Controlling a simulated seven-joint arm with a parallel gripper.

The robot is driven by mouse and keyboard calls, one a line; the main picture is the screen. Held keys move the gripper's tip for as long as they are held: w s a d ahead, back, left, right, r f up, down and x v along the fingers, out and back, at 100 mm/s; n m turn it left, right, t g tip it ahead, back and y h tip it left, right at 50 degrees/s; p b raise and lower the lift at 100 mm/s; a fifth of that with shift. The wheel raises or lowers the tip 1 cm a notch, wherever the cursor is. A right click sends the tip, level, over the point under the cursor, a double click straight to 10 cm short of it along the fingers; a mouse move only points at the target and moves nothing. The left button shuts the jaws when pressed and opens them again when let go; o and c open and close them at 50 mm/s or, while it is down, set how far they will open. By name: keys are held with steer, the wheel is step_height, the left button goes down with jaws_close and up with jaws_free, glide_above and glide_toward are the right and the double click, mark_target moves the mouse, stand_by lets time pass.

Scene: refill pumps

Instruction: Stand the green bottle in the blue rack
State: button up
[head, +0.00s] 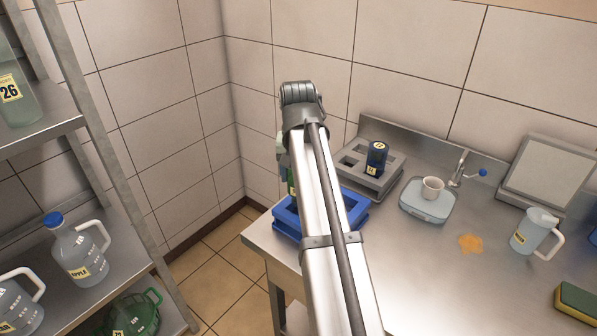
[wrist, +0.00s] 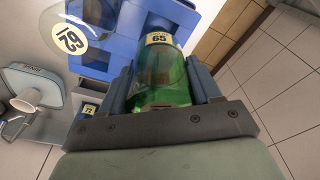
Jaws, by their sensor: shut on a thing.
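The green bottle (wrist: 162,92) with a yellow label reading 65 is between the two fingers of my gripper (wrist: 163,78), which is shut on it. In the head view a sliver of the green bottle (head: 291,186) shows left of my arm, above the blue rack. The blue rack (head: 288,218) stands at the table's left end, partly hidden behind my arm. In the wrist view the blue rack (wrist: 112,48) lies beyond the bottle, upper left. I cannot tell whether the bottle's base is inside an opening or above it.
A grey rack (head: 390,183) holding a dark blue bottle (head: 376,160) stands behind the blue one. A shelf with jugs is at left.

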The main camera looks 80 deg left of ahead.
steer(key=shift+f, duration=0.15)
steer(key=shift+f, duration=1.25)
steer(key=shift+f, duration=0.15)
steer(key=shift+f, duration=0.65)
steer(key=shift+f, duration=0.55)
stand_by(0.4)
steer(key=o, duration=1.3)
steer(key=shift+r, duration=4.45)
